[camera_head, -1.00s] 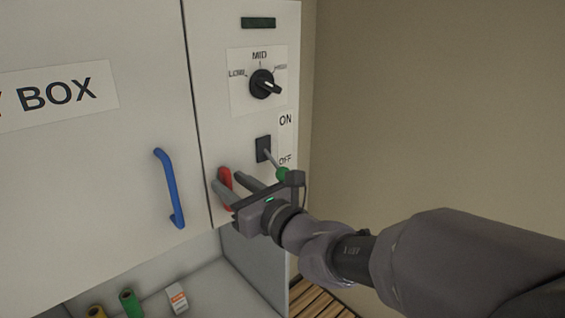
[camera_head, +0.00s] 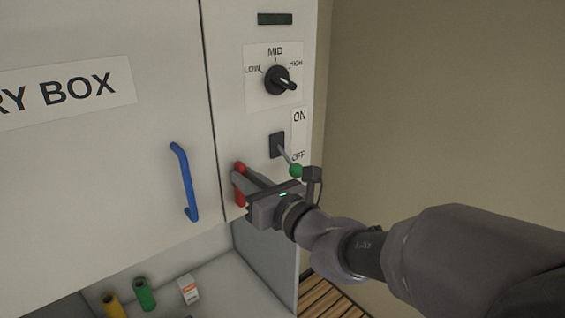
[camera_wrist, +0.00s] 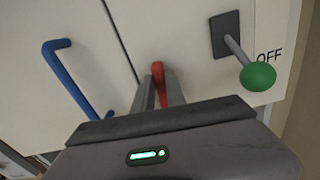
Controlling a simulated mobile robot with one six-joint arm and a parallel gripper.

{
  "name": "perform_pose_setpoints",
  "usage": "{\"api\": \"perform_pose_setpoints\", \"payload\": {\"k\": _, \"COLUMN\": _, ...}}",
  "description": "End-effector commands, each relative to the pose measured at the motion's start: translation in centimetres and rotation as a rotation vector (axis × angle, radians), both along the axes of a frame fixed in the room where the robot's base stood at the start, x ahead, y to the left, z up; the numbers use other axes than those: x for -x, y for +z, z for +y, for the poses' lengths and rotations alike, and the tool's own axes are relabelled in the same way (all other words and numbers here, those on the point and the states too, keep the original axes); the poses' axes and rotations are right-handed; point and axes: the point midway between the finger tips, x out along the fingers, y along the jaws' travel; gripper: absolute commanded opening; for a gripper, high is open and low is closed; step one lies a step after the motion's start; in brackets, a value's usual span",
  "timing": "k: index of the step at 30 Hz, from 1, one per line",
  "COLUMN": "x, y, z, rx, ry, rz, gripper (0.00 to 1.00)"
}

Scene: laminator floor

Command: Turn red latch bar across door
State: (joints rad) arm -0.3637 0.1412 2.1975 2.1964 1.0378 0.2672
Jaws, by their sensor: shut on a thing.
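The red latch bar (camera_head: 240,184) stands upright on the control panel, just right of the door's edge. My gripper (camera_head: 242,181) is shut on it, with a finger on each side. In the wrist view the red bar (camera_wrist: 158,82) shows between the two fingers (camera_wrist: 158,92); its lower part is hidden by my gripper. The white door (camera_head: 110,150) has a blue handle (camera_head: 184,182) left of the bar and looks closed. The bar does not lie across the door seam.
A lever with a green knob (camera_head: 296,171) sticks out close above my gripper, beside the OFF mark. A black dial (camera_head: 281,80) is higher up. Below stand a green roll (camera_head: 144,294), a yellow roll (camera_head: 114,306) and a small white box (camera_head: 188,289).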

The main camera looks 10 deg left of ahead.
Motion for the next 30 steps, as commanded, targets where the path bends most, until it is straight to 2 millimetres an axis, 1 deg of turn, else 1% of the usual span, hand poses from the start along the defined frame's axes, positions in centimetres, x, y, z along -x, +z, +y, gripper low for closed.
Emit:
{"api": "perform_pose_setpoints", "payload": {"k": 7, "x": -0.4, "y": 0.2, "z": -0.3, "rx": -0.124, "ry": -0.001, "rz": 0.147, "gripper": 0.0}}
{"api": "perform_pose_setpoints", "payload": {"k": 30, "x": -1.5, "y": -0.8, "z": -1.3, "rx": -0.6, "ry": -0.002, "rz": 0.705, "gripper": 0.0}}
